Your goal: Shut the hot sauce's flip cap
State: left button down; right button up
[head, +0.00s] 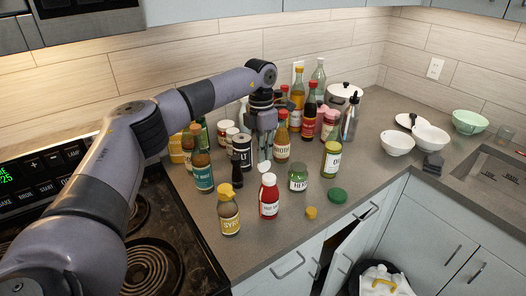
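The hot sauce (269,203) is a red bottle with a pale label, upright near the counter's front edge. Its white cap (267,179) is on top, with a white part (264,167) standing up above it, which looks like the raised flip lid. My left gripper (264,152) points down, just above and behind the bottle in the picture. Its fingers are small and seen against other bottles, so I cannot tell the gap between them or whether they touch the cap. My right gripper is not in view.
Several bottles and jars crowd the counter left of and behind the hot sauce. A yellow-capped bottle (229,212) stands at left, a green-lidded jar (298,178) at right. A yellow cap (311,212) and green lid (337,195) lie nearby. The stove (170,250) is at left.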

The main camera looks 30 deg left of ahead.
pick_arm(q)
jog(key=shift+d, duration=0.1)
dwell(0.4)
jog(key=shift+s+d+f+t+y+b, duration=0.1)
jog(key=shift+s+d+t+y+b, duration=0.2)
jog(key=shift+d+t+y+b, duration=0.55)
jog(key=d+y+b, duration=0.1)
jog(key=y+b, duration=0.1)
jog(key=s+d+f+t+y+b, duration=0.1)
jog(key=y+b, duration=0.1)
jog(key=b, duration=0.1)
jog(key=d+t+y+b, duration=0.1)
jog(key=y+b, duration=0.1)
jog(key=b, duration=0.1)
jog(key=shift+s+f, duration=0.25)
jog(key=shift+f, duration=0.05)
jog(key=shift+s+d+f+y+b, duration=0.1)
jog(key=shift+d+y+b, duration=0.15)
jog(key=shift+y+b, duration=0.35)
jog(key=shift+s+d+f+t+y+b, duration=0.15)
jog(key=shift+d+f+t+y+b, duration=0.3)
jog(key=shift+y, duration=0.65)
jog(key=shift+s+d+f+t+y+b, duration=0.25)
jog(key=shift+f+t+y, duration=0.4)
jog(key=shift+y, duration=0.5)
jog(key=shift+s+d+f+t+y+b, duration=0.1)
jog(key=shift+d+f+t+y+b, duration=0.4)
jog(key=shift+y, duration=0.6)
jog(key=shift+a+f, duration=0.15)
jog(key=shift+a, duration=0.05)
